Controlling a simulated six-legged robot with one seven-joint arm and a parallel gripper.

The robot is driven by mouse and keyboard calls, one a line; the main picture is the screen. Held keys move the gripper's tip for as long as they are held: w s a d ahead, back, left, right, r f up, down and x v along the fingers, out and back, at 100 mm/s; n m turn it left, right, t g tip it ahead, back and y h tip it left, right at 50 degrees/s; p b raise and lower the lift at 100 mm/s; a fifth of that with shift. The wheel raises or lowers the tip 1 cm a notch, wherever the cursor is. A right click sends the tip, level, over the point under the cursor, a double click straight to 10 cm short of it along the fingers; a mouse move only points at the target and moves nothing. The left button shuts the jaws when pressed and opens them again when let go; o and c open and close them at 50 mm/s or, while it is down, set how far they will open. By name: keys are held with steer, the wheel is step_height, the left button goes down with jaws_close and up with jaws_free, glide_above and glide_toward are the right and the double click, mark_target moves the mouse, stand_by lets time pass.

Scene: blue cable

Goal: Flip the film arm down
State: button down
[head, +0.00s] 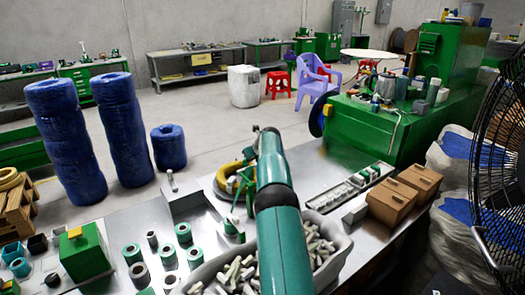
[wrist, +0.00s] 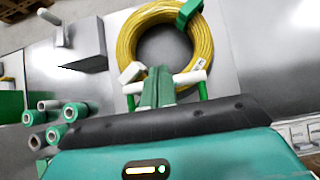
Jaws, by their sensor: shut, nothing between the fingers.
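A white bar on green legs (wrist: 190,78) stands at the near side of a yellow coil (wrist: 151,62) in the wrist view; it may be the film arm, but I cannot tell for sure. A green piece (wrist: 188,13) sits over the coil's far right rim. My gripper (wrist: 160,72) is shut and empty, its green fingertips side by side in front of the middle of the white bar. Whether they touch it is unclear. In the head view the coil (head: 224,180) shows partly, behind my arm, which hides my gripper.
Teal and grey rolls (wrist: 72,112) stand on the grey metal table left of my gripper. A bin of white pieces (head: 335,240) and brown boxes (head: 390,203) are at the right in the head view.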

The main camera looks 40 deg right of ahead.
steer(key=v, duration=1.1)
steer(key=shift+s+a+r, duration=0.1)
steer(key=shift+s+a, duration=0.05)
